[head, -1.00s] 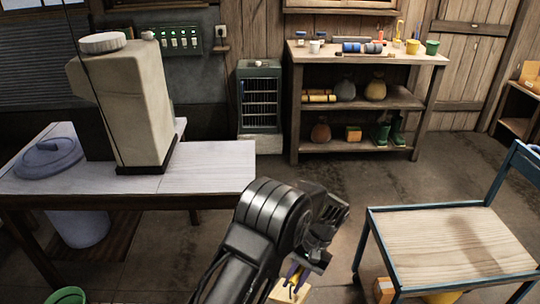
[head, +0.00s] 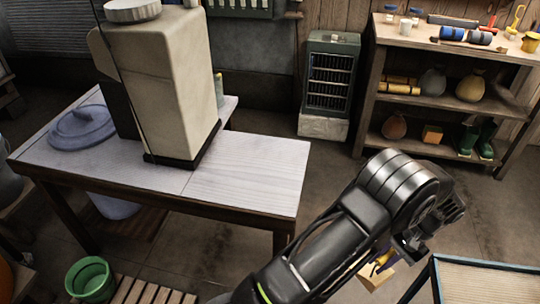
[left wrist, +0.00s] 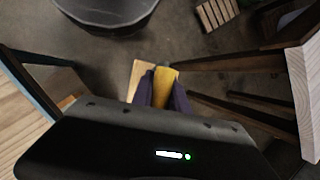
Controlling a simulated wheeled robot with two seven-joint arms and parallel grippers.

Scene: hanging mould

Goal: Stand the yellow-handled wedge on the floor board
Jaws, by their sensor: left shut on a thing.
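My left gripper (head: 384,262) is shut on the yellow handle of the wedge (head: 372,278), low at the lower right of the head view. The wedge has a pale wooden body. In the left wrist view the yellow handle (left wrist: 166,82) sits between the two dark purple fingers, with pale wood showing beside it. The wedge is off the floor, as far as I can tell; its lower end is partly hidden. A slatted wooden board (head: 138,292) lies on the floor at the lower left, and a slatted board also shows in the left wrist view (left wrist: 216,13). My right gripper is out of view.
A table (head: 250,180) with a tall beige container (head: 165,85) stands on the left. A green bucket (head: 90,280) is beside the slatted board. A shelf (head: 455,95) and a heater (head: 330,85) stand behind.

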